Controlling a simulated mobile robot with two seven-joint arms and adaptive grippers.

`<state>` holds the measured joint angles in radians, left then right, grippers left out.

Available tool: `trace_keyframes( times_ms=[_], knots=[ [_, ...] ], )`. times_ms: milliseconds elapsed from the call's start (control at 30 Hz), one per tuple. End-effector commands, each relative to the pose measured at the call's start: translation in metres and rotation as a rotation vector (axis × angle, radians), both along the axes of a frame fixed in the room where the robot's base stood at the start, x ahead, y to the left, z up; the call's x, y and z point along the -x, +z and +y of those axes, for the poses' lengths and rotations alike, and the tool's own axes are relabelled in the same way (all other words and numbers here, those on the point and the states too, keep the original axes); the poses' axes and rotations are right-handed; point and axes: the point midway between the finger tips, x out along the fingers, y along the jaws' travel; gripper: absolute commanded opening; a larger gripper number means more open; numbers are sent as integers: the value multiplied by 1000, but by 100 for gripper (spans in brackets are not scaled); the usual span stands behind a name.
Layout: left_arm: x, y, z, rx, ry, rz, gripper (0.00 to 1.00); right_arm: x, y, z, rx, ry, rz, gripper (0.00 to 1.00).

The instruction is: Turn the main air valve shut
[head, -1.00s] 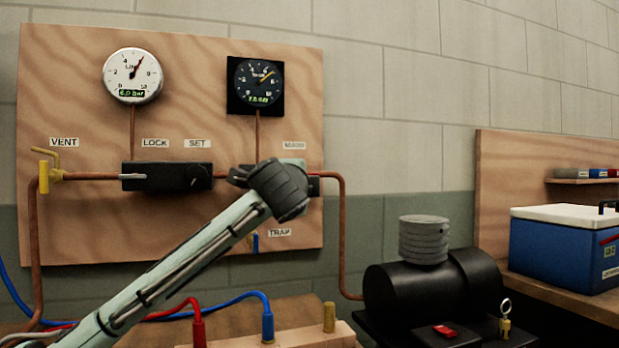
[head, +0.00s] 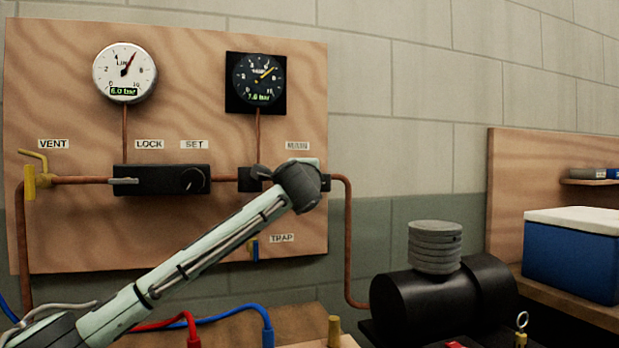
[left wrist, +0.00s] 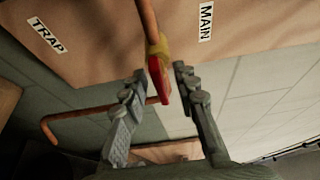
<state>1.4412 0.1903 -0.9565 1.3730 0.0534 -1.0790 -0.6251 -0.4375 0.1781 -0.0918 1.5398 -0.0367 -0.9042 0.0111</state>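The main air valve shows in the left wrist view as a red handle (left wrist: 159,80) on a brass-yellow body (left wrist: 157,47), on a copper pipe beside the MAIN label (left wrist: 206,22). My left gripper (left wrist: 160,72) is open, its two grey fingers on either side of the red handle. Clear gaps show between the fingers and the handle, so no grip is visible. In the head view the end of my left arm (head: 299,186) is in front of the pipe line at the board's right side and hides the valve. My right gripper is in neither view.
The wooden board (head: 80,230) carries a white gauge (head: 125,72), a black gauge (head: 256,82), a regulator block (head: 160,180), a yellow vent valve (head: 36,175) and a TRAP label (head: 282,238). A black compressor (head: 435,300) and a blue cooler (head: 570,262) stand at right.

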Motion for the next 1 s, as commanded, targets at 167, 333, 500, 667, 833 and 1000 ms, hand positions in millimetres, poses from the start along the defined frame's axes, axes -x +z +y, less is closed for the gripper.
trace_keyframes(
  times_ms=[167, 333, 500, 667, 833, 1000],
  knots=[
    [0, 0, 0, 0, 0, 0, 29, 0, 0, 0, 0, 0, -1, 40],
    [0, 0, 0, 0, 0, 0, 8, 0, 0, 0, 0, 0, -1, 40],
    [0, 0, 0, 0, 0, 0, 0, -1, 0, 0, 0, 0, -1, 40],
    [0, 0, 0, -3, 0, 1, 0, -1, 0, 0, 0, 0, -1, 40],
    [0, 1, 0, -34, 1, 10, 0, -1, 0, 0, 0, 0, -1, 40],
    [0, 1, 0, -112, 1, 37, 0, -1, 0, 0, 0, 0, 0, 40]
  ],
)
